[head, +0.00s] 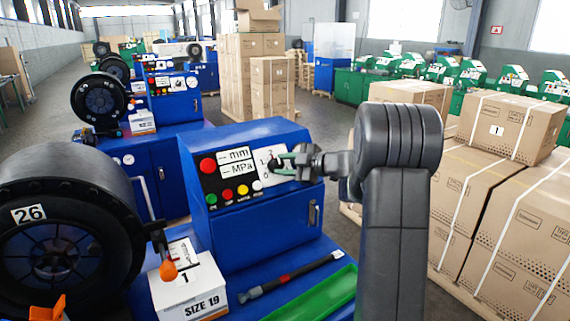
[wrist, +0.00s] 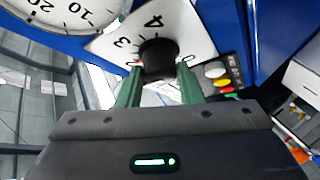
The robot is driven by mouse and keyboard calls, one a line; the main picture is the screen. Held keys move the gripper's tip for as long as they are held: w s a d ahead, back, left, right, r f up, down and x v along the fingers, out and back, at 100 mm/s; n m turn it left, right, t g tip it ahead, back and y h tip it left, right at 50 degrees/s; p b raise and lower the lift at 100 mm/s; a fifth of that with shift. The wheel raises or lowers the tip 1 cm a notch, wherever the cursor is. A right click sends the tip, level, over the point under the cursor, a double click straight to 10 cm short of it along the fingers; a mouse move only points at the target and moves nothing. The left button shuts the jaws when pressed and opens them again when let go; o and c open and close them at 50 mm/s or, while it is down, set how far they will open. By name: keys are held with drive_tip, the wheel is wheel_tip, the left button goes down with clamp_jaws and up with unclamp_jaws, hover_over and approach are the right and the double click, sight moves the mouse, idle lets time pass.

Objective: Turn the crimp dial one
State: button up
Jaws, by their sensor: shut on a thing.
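The crimp dial is a black round knob (wrist: 158,55) on a white plate with numbers, on the blue control box (head: 265,225). In the wrist view, 3, 4 and what looks like 0 show around the knob, and a small red mark shows at its left. In the head view the plate (head: 266,172) is partly behind my gripper (head: 283,163), and the knob is mostly hidden. My gripper's green fingers (wrist: 159,70) are shut on the knob, one on each side. Which number the dial points to I cannot tell.
The panel has a red button (head: 208,165), "-- mm" and "-- MPa" displays and several small buttons. Below are a white "SIZE 19" box (head: 190,290), a black-and-red tool (head: 290,275) and a green tray (head: 318,300). A black crimper head (head: 60,225) stands left; cartons (head: 500,190) stand right.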

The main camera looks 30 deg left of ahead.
drive_tip(key=o, duration=1)
drive_tip(key=b+v, duration=0.2)
drive_tip(key=v, duration=1.2)
drive_tip(key=shift+r+b, duration=0.1)
drive_tip(key=shift+b, duration=0.2)
drive_tip(key=shift+a, duration=0.1)
